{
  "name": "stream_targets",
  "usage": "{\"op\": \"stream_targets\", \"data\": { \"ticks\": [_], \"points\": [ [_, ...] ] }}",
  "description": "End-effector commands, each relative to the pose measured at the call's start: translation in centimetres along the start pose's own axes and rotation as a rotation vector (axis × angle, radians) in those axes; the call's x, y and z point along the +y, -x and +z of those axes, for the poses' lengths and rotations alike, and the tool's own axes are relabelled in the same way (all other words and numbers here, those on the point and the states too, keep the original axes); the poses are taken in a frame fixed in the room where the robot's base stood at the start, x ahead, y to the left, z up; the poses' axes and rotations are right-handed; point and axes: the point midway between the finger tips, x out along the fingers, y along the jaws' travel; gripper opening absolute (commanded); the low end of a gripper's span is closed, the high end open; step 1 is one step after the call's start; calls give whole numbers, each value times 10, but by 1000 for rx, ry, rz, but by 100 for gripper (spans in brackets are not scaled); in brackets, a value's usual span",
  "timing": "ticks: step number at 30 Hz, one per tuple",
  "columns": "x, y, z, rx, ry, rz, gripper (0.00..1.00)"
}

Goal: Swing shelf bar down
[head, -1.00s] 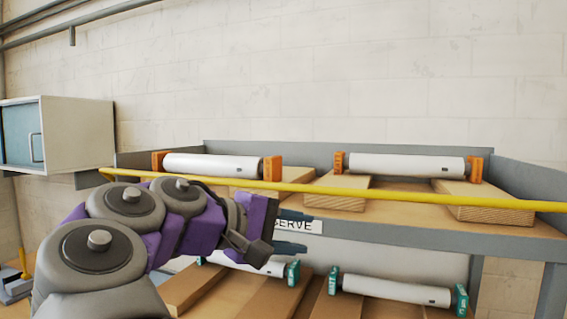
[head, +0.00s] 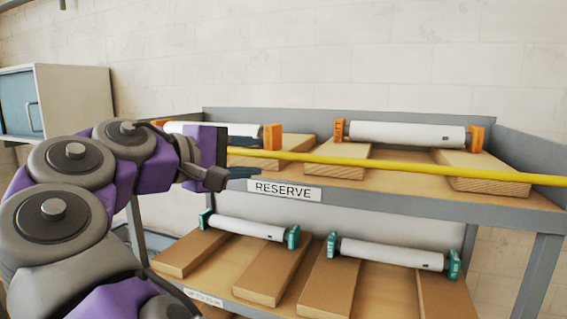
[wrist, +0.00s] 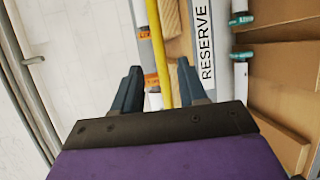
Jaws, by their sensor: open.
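The shelf bar is a thin yellow bar (head: 400,168) running across the front of the upper shelf, just above its front edge, in the head view. It slopes slightly down to the right. In the wrist view the yellow bar (wrist: 158,50) runs lengthwise between the two dark fingers of my gripper (wrist: 158,85). My gripper is open, and neither finger visibly touches the bar. In the head view my gripper (head: 243,172) is at the bar's left part, and my wrist hides the bar's left end.
The upper shelf (head: 400,197) carries white rolls with orange end blocks (head: 408,134) on wooden supports and a RESERVE label (head: 284,190). The lower shelf holds rolls with teal ends (head: 390,253). A wall cabinet (head: 75,100) hangs at the left. The wall behind is bare.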

Motion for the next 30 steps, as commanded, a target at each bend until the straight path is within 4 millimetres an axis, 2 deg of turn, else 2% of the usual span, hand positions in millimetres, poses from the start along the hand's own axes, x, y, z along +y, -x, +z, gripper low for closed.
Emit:
{"op": "stream_targets", "data": {
  "ticks": [1, 9, 15, 21, 28, 30],
  "points": [
    [-2, -11, 1, -4, -1, -2, 42],
    [0, -62, 0, -4, 0, -2, 42],
    [0, -85, 0, -3, 0, 0, 42],
    [0, -95, 0, -1, 0, 1, 42],
    [0, -95, 0, 0, -1, 1, 42],
    [0, -95, 0, 0, -1, 1, 36]
  ]
}}
